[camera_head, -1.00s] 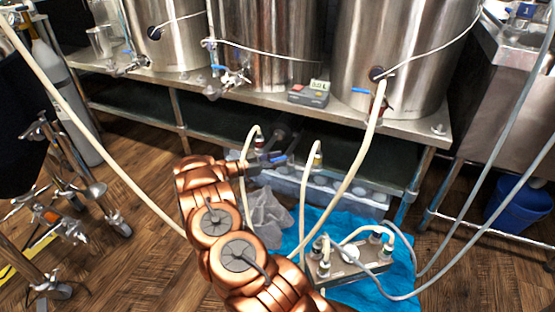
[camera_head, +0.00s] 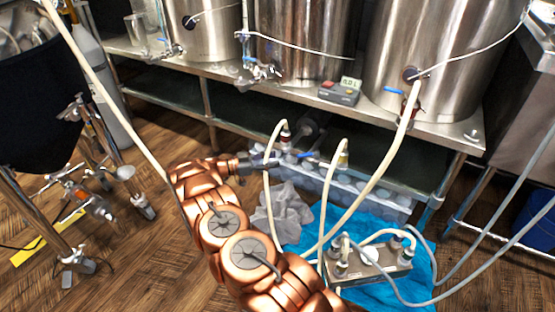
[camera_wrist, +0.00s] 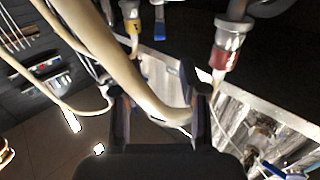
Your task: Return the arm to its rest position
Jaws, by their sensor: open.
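My arm (camera_head: 222,222), in copper-coloured links, reaches up from the bottom of the head view and bends toward the lower shelf. My gripper (camera_head: 272,158) is at its far end, small and partly lost among hoses and valves there. In the wrist view my gripper (camera_wrist: 160,112) shows two dark fingers standing apart. A thick beige hose (camera_wrist: 120,62) crosses in front of or between them; I cannot tell which. I see nothing clamped by the fingers.
Steel tanks (camera_head: 300,45) stand on a steel bench (camera_head: 240,75). A beige hose (camera_head: 375,175) hangs close right of my arm. A pump block (camera_head: 368,268) sits on a blue cloth (camera_head: 430,290). Metal stands (camera_head: 75,190) are at left. Wooden floor (camera_head: 140,250) is open left of my arm.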

